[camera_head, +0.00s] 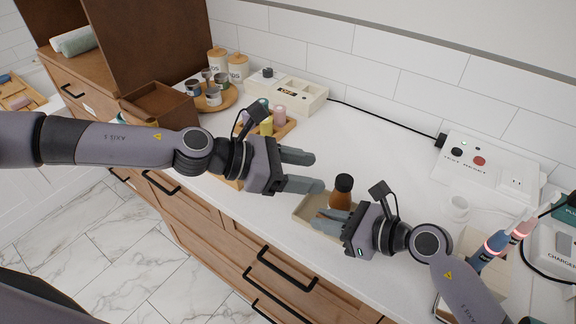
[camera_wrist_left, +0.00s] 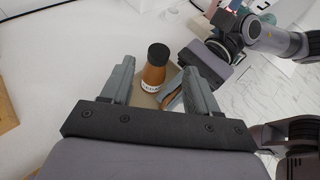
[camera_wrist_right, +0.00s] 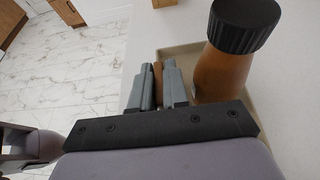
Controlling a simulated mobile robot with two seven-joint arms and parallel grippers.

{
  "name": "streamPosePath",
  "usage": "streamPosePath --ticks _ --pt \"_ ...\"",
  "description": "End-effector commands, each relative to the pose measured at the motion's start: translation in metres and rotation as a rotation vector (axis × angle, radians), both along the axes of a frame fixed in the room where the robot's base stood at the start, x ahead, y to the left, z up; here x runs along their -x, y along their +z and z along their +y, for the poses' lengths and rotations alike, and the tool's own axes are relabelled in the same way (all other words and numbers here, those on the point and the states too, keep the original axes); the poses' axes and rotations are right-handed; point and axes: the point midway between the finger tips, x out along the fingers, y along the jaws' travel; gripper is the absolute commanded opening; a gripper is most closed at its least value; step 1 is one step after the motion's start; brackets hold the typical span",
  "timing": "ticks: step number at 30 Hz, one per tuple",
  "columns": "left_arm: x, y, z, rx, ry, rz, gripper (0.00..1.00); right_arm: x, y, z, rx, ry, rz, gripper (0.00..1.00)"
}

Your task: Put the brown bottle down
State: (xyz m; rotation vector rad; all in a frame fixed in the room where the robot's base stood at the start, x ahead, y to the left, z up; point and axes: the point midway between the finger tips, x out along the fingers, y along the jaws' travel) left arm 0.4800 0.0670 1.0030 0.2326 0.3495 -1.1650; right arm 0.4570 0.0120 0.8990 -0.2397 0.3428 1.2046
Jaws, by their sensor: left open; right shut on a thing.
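The brown bottle (camera_head: 341,192) has a black cap and stands upright at a beige tray (camera_head: 302,212) on the counter; it appears to be inside the tray. My left gripper (camera_head: 316,172) is open just left of the bottle. In the left wrist view the bottle (camera_wrist_left: 154,72) shows between and beyond its fingers, with a pale label low on it. My right gripper (camera_head: 320,220) is low over the tray, in front of the bottle, shut on a thin brown thing (camera_wrist_right: 157,80), mostly hidden by the fingers. The right wrist view shows the bottle (camera_wrist_right: 222,72) right of those fingers.
A white cup (camera_head: 457,207) and a white box with buttons and a socket (camera_head: 485,165) stand at the right. Toothbrush-like items (camera_head: 490,250) are at the far right. Small jars on a wooden board (camera_head: 285,128) are behind my left gripper. The counter behind the bottle is clear.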

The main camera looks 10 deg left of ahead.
Motion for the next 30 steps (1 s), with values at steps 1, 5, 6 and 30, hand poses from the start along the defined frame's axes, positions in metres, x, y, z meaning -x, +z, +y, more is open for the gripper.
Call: streamPosePath --ticks 1,5,6,30 --pt "0.002 0.003 0.008 0.0 0.004 -0.002 0.6 0.0 0.001 0.0 -0.001 0.0 0.0 0.0" --pt "0.007 0.009 0.019 -0.001 0.001 -0.002 0.6 0.0 0.001 0.0 -0.001 0.0 0.0 0.0" --pt "0.009 0.01 0.022 0.0 0.001 0.0 0.6 0.0 0.001 0.0 -0.001 0.0 -0.001 0.0" --pt "0.012 0.013 0.028 0.0 0.001 0.0 0.6 0.0 0.001 0.0 -0.001 -0.001 -0.001 0.44"
